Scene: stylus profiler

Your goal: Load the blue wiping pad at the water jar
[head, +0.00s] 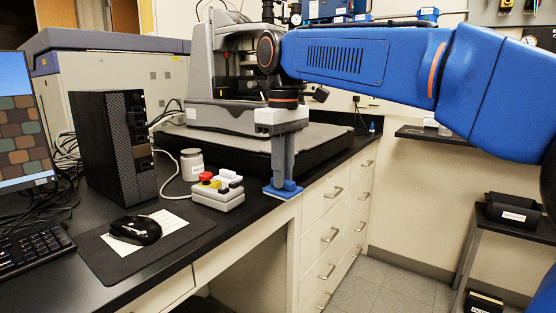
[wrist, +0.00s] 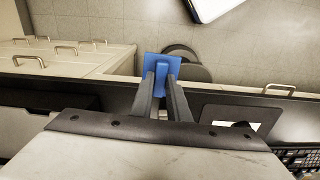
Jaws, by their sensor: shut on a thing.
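My gripper (head: 281,179) points down near the front edge of the black counter, shut on the handle of the blue wiping pad (head: 284,190). In the wrist view the blue pad (wrist: 163,64) shows between and beyond the grey fingertips (wrist: 162,84). The pad is flat side down; I cannot tell whether it touches the counter edge. A small whitish jar with a label (head: 192,165), likely the water jar, stands on the counter to the left of my gripper, farther back. Its label is unreadable and its inside is not visible.
The profiler (head: 235,112) stands behind my gripper on a dark-edged slab. A black computer tower (head: 112,145), a mouse (head: 136,230) and a keyboard (head: 35,248) are on the left.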

